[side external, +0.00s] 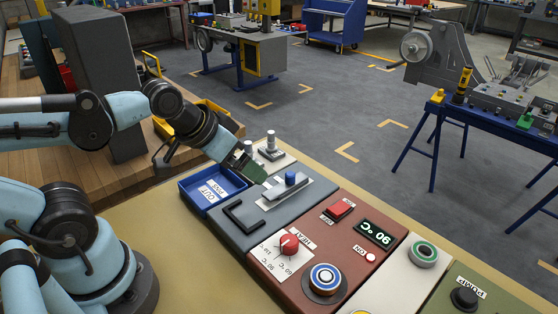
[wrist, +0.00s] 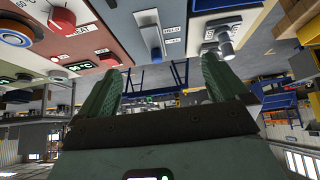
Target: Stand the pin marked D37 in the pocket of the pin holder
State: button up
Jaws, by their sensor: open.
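A grey metal post with a pale upright cylinder (side external: 271,141) stands on a pale panel at the far end of the chassis row. It also shows in the wrist view as a silver piece (wrist: 223,42). I cannot tell whether it is the pin or the pin holder, and no D37 marking is readable. A small white piece (side external: 247,147) beside it is partly hidden by my gripper. My gripper (side external: 254,173) is above the grey panel, between the blue tray and the blue-knobbed slider. In the wrist view its green fingers (wrist: 160,66) are apart with nothing between them.
The blue tray (side external: 184,183) holds a white label. The red-brown panel (side external: 330,225) carries a red knob, switch, display and round button. The tan bench (side external: 150,238) in front is clear.

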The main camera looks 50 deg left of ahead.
jog(key=shift+w, duration=0.1)
jog(key=c, duration=0.4)
jog(key=shift+w+a+r+m, duration=0.2)
jog(key=shift+a+r+m, duration=0.1)
jog(key=shift+m, duration=0.2)
jog(key=shift+c, duration=1)
jog(key=w+a+r+m+g, duration=0.1)
jog(key=m, duration=0.2)
jog(key=w+a+r+m+g, duration=0.1)
jog(key=w+a+m, duration=0.1)
jog(key=m, duration=0.1)
jog(key=w+a+r+m+g, duration=0.1)
jog(key=m, duration=0.2)
jog(key=shift+w+a+y, duration=0.15)
jog(key=shift+w+y, duration=0.15)
jog(key=shift+w, duration=0.1)
jog(key=c, duration=0.3)
jog(key=w+a+m+g, duration=0.1)
jog(key=a+m, duration=0.1)
jog(key=m, duration=0.2)
jog(key=w+a+m+g, duration=0.1)
jog(key=w+a+m, duration=0.1)
jog(key=a+m, duration=0.1)
jog(key=w+a+m+g, duration=0.2)
jog(key=m, duration=0.3)
jog(key=shift+w+a+f, duration=0.15)
jog(key=shift+w+f, duration=0.05)
jog(key=shift+w, duration=0.05)
jog(key=shift+f+m, duration=0.2)
jog(key=shift+m, duration=0.1)
